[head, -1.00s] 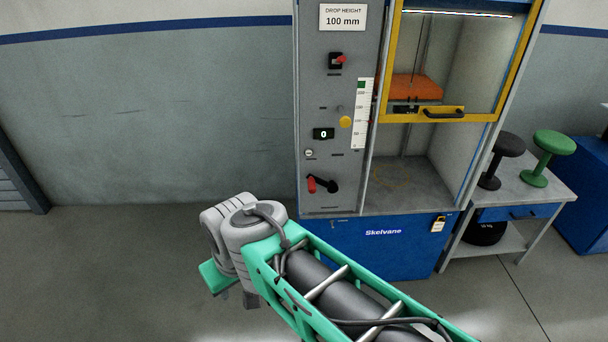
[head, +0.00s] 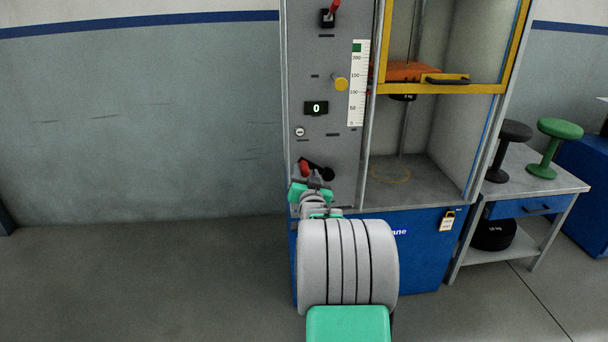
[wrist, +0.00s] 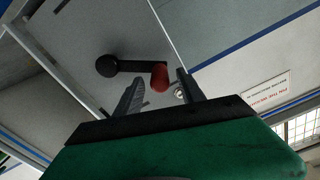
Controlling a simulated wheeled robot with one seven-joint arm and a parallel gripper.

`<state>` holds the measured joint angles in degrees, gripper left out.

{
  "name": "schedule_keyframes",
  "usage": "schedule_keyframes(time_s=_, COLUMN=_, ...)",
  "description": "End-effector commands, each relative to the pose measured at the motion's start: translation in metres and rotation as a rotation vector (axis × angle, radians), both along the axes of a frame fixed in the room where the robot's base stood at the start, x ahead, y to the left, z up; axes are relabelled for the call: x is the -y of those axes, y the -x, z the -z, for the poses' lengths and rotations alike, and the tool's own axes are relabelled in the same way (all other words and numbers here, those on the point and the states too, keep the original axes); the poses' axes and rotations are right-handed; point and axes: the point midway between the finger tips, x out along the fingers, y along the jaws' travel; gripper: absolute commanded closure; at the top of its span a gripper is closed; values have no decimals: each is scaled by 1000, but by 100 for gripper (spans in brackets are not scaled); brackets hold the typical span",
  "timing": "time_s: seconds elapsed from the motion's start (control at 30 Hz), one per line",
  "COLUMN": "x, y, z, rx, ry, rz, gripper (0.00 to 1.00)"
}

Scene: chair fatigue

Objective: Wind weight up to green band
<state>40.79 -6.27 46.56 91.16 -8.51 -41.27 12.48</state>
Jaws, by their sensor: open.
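The crank has a black arm and hub (head: 327,174) and a red handle (head: 304,168), low on the grey panel. In the wrist view the red handle (wrist: 159,77) lies just beyond and between the fingertips of my gripper (wrist: 157,85), which is open; I cannot tell whether they touch. In the head view my gripper (head: 312,178) is just below the handle, partly hidden by my arm. The orange weight (head: 405,71) hangs in the yellow-framed cabinet. The scale (head: 357,90) has a green band (head: 357,47) near its top.
A red-handled switch (head: 328,15) is higher. A side table (head: 555,183) with black and green stools stands at right. Floor at left is clear.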

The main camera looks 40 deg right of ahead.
Motion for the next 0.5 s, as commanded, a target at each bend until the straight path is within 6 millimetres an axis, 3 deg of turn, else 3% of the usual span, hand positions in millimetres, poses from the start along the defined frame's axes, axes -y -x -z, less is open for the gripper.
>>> schedule_keyframes(time_s=0.2, x=19, y=-29, z=2, rx=-3, ry=-1, rz=-1, gripper=54)
schedule_keyframes(time_s=0.5, x=23, y=-34, z=0, rx=-2, ry=0, rz=-1, gripper=54)
